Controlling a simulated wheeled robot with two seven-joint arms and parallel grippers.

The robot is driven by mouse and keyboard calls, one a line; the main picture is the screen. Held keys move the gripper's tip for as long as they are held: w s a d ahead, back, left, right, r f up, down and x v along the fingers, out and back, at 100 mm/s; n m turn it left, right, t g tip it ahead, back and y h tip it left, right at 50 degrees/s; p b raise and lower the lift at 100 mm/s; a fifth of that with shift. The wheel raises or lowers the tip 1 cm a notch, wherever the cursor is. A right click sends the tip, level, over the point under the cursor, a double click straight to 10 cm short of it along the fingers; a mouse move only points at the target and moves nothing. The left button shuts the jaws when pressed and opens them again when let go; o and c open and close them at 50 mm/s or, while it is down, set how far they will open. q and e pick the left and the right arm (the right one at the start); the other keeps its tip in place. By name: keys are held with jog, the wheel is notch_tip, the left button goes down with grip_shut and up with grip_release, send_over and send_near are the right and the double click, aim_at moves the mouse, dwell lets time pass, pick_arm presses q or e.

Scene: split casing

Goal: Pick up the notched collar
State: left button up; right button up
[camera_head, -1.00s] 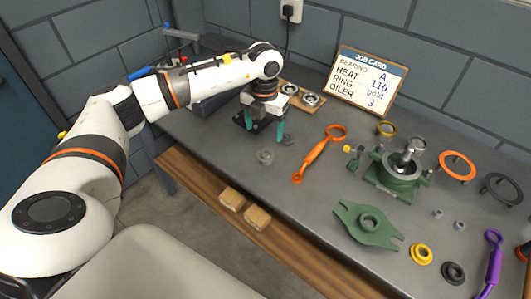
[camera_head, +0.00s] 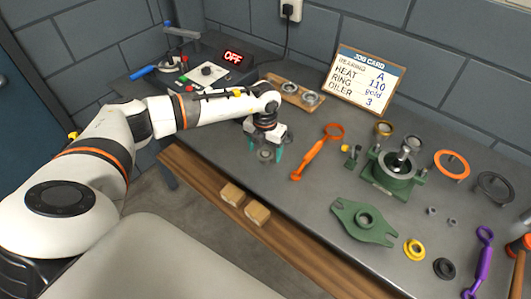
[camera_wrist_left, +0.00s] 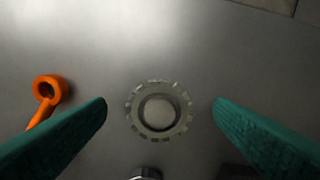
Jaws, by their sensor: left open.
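The notched collar (camera_wrist_left: 159,109) is a grey ring with notches around its rim, lying flat on the bench. In the left wrist view it sits between the two green fingers of my left gripper (camera_wrist_left: 160,108), with a gap on each side. In the head view the collar (camera_head: 265,155) shows near the bench's front edge, below my left gripper (camera_head: 265,158). My left gripper is open and empty, pointing down over the collar. How high the fingertips are above the bench is hard to tell. My right gripper does not show.
An orange ring-ended tool (camera_head: 315,152) lies to the right of the collar. A wooden board with bearings (camera_head: 293,94) and a heater reading OFF (camera_head: 207,73) stand behind. A green housing (camera_head: 392,172) and a green flanged plate (camera_head: 362,222) are farther right.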

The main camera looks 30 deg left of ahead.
pick_arm(q)
jog(key=shift+f, duration=0.2)
dwell(0.3)
jog(key=shift+c, duration=0.5)
jog(key=c, duration=1)
jog(key=shift+o, duration=0.2)
